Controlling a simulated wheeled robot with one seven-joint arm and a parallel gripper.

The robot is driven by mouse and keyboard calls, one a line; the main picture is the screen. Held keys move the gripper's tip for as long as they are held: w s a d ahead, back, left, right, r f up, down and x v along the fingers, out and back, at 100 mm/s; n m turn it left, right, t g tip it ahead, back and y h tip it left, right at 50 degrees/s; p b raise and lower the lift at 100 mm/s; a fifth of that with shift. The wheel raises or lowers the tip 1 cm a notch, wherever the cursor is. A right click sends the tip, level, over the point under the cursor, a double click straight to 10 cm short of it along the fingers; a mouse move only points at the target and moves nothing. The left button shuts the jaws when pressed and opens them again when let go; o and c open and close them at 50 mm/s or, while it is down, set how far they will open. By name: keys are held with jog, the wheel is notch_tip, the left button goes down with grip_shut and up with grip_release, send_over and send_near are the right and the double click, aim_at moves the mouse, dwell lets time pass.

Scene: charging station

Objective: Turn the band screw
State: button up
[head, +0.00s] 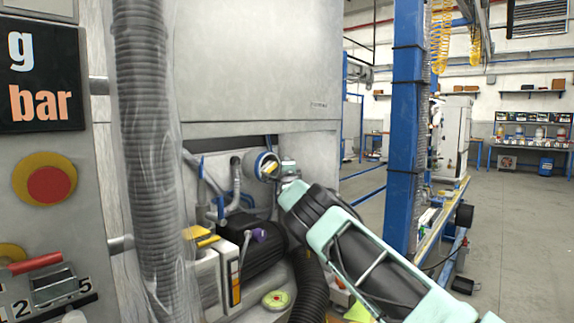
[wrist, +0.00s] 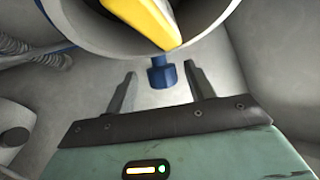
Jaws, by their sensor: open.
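The band screw (wrist: 161,76) is a small blue knob under the rim of a pale round pipe end (wrist: 100,35) with a yellow piece (wrist: 150,22) inside. In the head view the pipe end (head: 262,164) is in the machine's recess, and the screw cannot be made out there. My gripper (head: 281,170) is right beside the pipe end. In the wrist view its two grey fingers are open, one on each side of the screw, with a visible gap on both sides. They hold nothing. Depth between fingertips and screw is hard to judge.
A large ribbed hose (head: 147,130) hangs in front of the machine. Below the pipe end are a dark motor (head: 255,253), a yellow-white box (head: 222,275) and a black hose (head: 308,288). A blue post (head: 404,130) stands right; open floor (head: 510,220) lies beyond.

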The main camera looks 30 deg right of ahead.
jog(key=shift+p+x, duration=0.95)
jog(key=shift+x, duration=0.1)
jog(key=shift+d+r, duration=0.1)
jog(key=c, duration=1)
